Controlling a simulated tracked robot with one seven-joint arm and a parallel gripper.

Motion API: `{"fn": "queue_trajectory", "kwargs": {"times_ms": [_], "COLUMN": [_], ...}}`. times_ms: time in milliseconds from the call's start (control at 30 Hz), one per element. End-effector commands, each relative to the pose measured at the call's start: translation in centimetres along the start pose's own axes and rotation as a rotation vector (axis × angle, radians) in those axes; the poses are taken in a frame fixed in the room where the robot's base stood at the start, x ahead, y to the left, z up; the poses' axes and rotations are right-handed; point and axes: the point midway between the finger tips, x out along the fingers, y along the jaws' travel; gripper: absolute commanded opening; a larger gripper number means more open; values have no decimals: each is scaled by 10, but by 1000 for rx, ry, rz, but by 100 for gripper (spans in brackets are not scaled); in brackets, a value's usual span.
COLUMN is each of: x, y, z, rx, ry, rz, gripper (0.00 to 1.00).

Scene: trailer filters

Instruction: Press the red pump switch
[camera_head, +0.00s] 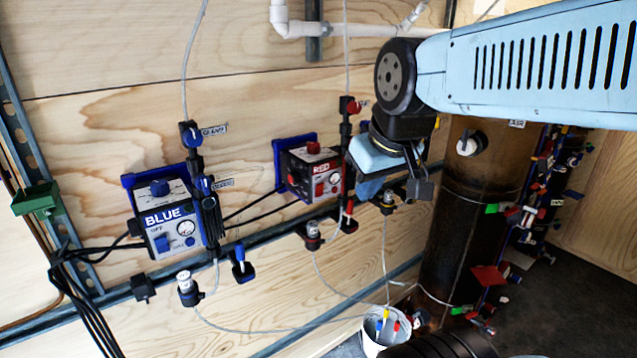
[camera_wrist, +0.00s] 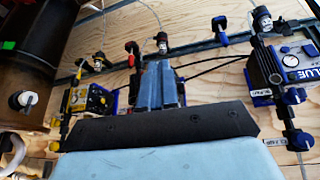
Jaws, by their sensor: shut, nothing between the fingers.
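The red pump box (camera_head: 299,176) is mounted on the wooden wall, with a RED label, a round gauge and a red knob on top. A small red switch (camera_head: 319,190) shows low on its front face, left of the gauge. My gripper (camera_head: 368,188) is shut and empty, to the right of the red pump in the head view, apart from the switch in the picture. In the wrist view my shut fingers (camera_wrist: 160,70) point up the picture and cover most of the red pump; its switch is hidden there.
The blue pump (camera_head: 165,222) is left of the red one; a yellow pump (camera_wrist: 90,102) shows in the wrist view. Valves and thin hoses surround them. A rusty dark cylinder (camera_head: 465,220) stands right of my gripper. A white cup (camera_head: 380,340) with pens is below.

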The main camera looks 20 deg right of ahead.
Motion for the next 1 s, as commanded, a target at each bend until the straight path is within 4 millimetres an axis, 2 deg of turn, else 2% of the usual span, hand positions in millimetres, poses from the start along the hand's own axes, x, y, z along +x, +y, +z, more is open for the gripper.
{"fn": "queue_trajectory", "kwargs": {"times_ms": [700,1000], "x": [40,54], "y": [26,37], "z": [-71,-90], "rx": [-1255,-1628], "ry": [23,57], "rz": [-114,-136], "gripper": [0,0]}}
